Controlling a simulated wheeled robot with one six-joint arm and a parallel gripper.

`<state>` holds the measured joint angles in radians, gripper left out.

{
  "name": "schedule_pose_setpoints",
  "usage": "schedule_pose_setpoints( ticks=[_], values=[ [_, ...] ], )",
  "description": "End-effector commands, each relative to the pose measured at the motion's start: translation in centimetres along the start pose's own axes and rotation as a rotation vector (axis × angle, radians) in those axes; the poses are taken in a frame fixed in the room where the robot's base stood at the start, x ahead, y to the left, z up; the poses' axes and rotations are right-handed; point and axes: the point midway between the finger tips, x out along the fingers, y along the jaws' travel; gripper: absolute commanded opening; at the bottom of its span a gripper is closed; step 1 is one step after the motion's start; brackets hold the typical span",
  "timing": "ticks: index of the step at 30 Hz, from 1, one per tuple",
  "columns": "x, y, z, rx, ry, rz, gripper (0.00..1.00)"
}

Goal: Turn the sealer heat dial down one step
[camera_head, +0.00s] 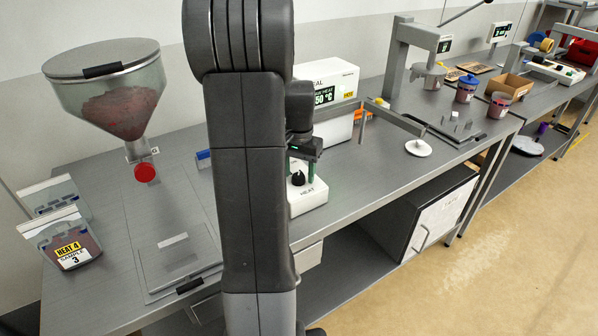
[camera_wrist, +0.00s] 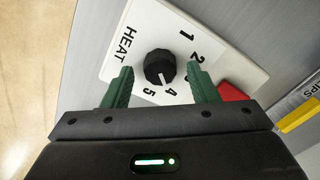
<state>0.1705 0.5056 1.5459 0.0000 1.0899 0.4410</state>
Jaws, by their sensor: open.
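The heat dial (camera_wrist: 160,67) is a black knob on a white panel marked HEAT with numbers 1 to 5. Its white pointer line faces roughly toward the 4. My gripper (camera_wrist: 161,69) is open, with one green finger on each side of the knob and a gap on both sides. The 3 is partly hidden by a finger. In the head view the dial (camera_head: 298,179) sits on the low front of the white sealer (camera_head: 334,92), whose screen reads 50 °C in its visible part. My gripper (camera_head: 302,160) is just above the dial there.
A red part (camera_wrist: 232,91) lies beside the right finger in the wrist view. A hopper (camera_head: 110,90) stands at left, near a pouch labelled HEAT 4, SAMPLE 3 (camera_head: 70,245).

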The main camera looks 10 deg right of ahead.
Motion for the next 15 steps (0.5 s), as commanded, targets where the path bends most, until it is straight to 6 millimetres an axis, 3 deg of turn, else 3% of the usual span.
schedule_pose_setpoints(
  ticks=[11, 15],
  values=[
    [0.66, 0.01, 0.03, 0.0, 0.0, 0.0, 0.53],
    [0.65, 0.01, 0.03, 0.0, 0.0, 0.0, 0.28]
  ],
)
